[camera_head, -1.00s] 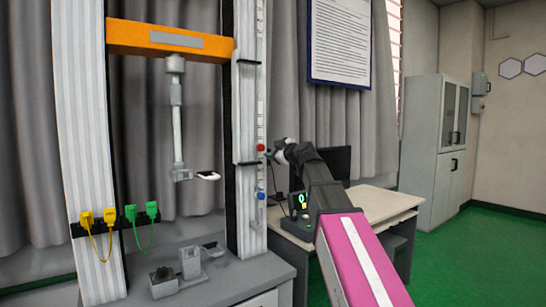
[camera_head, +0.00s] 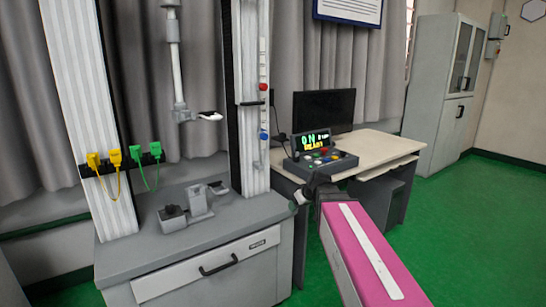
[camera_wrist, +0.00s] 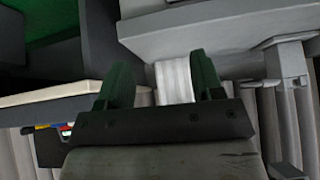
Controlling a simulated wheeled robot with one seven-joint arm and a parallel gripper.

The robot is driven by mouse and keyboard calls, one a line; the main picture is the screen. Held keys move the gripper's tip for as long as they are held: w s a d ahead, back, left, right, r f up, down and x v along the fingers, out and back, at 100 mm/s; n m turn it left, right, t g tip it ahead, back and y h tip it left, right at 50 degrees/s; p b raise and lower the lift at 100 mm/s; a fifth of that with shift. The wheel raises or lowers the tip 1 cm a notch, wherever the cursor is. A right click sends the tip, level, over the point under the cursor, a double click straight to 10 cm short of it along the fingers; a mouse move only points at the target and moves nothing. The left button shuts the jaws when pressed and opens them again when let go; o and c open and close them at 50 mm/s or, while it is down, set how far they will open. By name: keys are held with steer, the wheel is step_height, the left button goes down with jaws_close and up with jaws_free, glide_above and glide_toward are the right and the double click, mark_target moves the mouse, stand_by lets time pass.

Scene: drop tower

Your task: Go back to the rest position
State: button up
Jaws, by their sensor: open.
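My gripper (camera_wrist: 162,78) shows in the wrist view with its two dark green fingers spread apart and nothing held between them. A pale ribbed column of the drop tower shows behind the gap. In the head view my pink arm link reaches up from the lower right. The small dark end of my arm is low, between the grey bench (camera_head: 130,258) and the desk (camera_head: 372,143), beside the bench's right edge. The finger opening is too small to make out there. The drop tower's right column (camera_head: 255,175) stands left of my arm, with a red knob (camera_head: 263,87) and a blue knob (camera_head: 264,136).
A control box (camera_head: 325,160) with a lit display and coloured buttons sits on the desk just behind my arm, near a dark monitor (camera_head: 323,112). Yellow plugs (camera_head: 104,160) and green plugs (camera_head: 147,155) hang on the left. Green floor (camera_head: 470,220) lies open at right.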

steer(key=s+d+f+m+g+h, duration=0.2)
steer(key=s+d+f+m, duration=0.1)
steer(key=s+f, duration=0.5)
steer(key=s+d+f+m+g+h, duration=0.2)
steer(key=s+d+f, duration=0.3)
steer(key=s+f, duration=0.3)
step_height(320, 180, down, 2)
steer(key=shift+s+d+m+g, duration=0.2)
steer(key=shift+s+m+g, duration=0.15)
steer(key=shift+m+g, duration=0.45)
